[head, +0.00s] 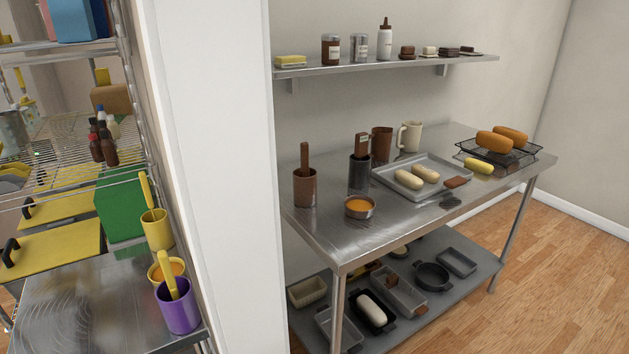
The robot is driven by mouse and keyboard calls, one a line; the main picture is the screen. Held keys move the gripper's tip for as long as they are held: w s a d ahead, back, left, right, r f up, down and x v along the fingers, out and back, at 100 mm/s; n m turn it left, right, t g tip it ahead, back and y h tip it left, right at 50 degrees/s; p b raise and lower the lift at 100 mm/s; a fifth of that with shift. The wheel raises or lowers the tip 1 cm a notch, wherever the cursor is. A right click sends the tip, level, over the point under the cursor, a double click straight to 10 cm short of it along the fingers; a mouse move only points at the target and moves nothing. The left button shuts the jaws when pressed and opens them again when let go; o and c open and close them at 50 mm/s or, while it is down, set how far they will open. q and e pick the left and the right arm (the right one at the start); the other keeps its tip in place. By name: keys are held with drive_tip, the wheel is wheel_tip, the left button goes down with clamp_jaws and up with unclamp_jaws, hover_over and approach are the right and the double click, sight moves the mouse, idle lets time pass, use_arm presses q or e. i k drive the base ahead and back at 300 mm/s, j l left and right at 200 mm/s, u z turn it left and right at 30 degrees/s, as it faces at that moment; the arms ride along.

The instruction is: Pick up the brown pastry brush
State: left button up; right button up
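No gripper of mine shows in the head view. On the steel table (330,232) at the right, a brown handle (304,158) stands upright in a brown cup (305,190). Another brown handle (361,146) with a pale mark stands in a dark cup (359,176). Either may be a brush; the lower ends are hidden inside the cups. A small flat brown piece (456,182) lies at the right edge of a metal tray (408,193); I cannot tell what it is.
A bowl of orange liquid (359,207) sits before the cups. A white wall end (210,150) separates this table from a left counter (80,310) with a purple cup (179,312) and yellow cup (157,231). Wood floor (560,275) is clear at right.

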sight(305, 171)
drive_tip(key=i+l+u, duration=0.1)
drive_tip(key=l, duration=0.25)
drive_tip(key=i+l, duration=0.15)
drive_tip(key=l, duration=0.25)
drive_tip(key=i+l+u, duration=0.15)
drive_tip(key=l, duration=0.65)
drive_tip(key=i+u, duration=0.05)
